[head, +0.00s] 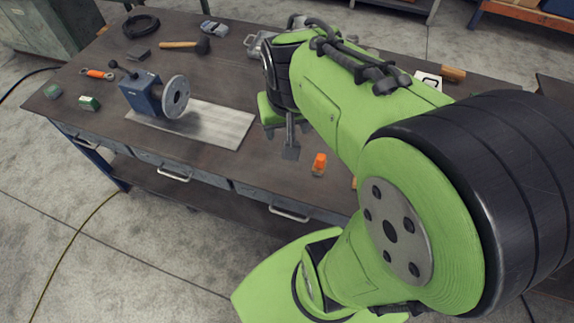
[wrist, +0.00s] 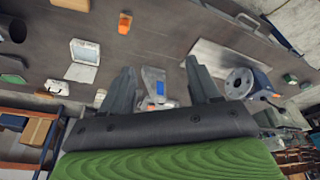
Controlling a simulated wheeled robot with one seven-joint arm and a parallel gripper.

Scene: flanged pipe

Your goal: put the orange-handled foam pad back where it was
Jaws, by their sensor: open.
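The orange-handled foam pad (head: 319,164) stands on the bench near its front edge, orange part up, with a pale strip at its base. It also shows at the top of the wrist view (wrist: 125,23). My gripper (head: 290,152) hangs over the bench to the left of the pad, apart from it, partly hidden by my arm. In the wrist view my gripper (wrist: 160,82) has its two fingers spread with nothing held between them. A blue vise-like block with a round grey flange (head: 176,97) stands left of my gripper, beside a pale metal plate (head: 205,128).
Bare bench surrounds the foam pad's left side.

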